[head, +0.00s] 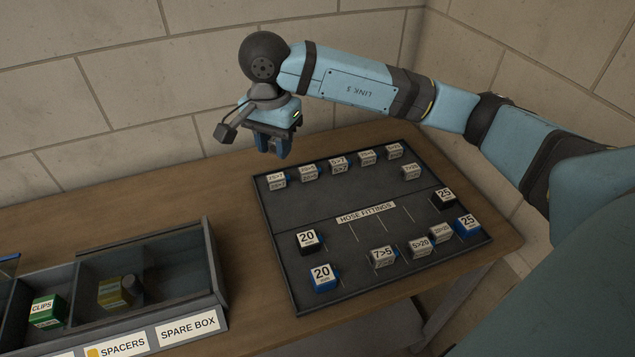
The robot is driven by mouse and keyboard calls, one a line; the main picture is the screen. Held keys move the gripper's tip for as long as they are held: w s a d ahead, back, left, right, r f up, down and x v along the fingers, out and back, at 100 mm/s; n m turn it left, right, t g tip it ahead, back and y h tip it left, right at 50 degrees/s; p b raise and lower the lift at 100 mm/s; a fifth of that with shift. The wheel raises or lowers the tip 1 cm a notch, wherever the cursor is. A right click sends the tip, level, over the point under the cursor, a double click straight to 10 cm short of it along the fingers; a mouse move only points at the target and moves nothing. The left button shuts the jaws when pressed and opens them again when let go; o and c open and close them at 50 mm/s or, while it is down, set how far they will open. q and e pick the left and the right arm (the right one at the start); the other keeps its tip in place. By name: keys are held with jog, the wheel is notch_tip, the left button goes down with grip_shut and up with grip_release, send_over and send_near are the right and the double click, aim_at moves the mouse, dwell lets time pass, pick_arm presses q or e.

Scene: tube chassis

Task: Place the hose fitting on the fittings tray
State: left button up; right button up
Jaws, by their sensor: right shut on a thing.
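The fittings tray (290,215) is a dark, low-rimmed tray on the wooden bench, with a "HOSE FITTINGS" label across its middle. My right gripper (272,150) points down above the bench, behind the tray's back left corner and apart from the tray. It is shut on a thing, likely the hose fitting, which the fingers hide. My left gripper is not in view.
An open divided box (213,275) stands at the front left, with "SPACERS" and "SPARE BOX" labels. It holds a green "CLIPS" pack (47,311) and a yellowish pack (115,292). A block wall (100,110) rises close behind the bench. The bench (130,215) is clear behind the box.

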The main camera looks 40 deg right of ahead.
aim_at(284, 218)
notch_tip(284, 218, down, 18)
jog(key=shift+f+p, duration=0.15)
jog(key=shift+p, duration=0.4)
jog(key=shift+f, duration=0.25)
jog(key=shift+f+b, duration=0.2)
jog(key=shift+b, duration=0.1)
jog(key=o, duration=0.6)
jog(key=shift+o, duration=0.2)
jog(key=shift+r, duration=0.1)
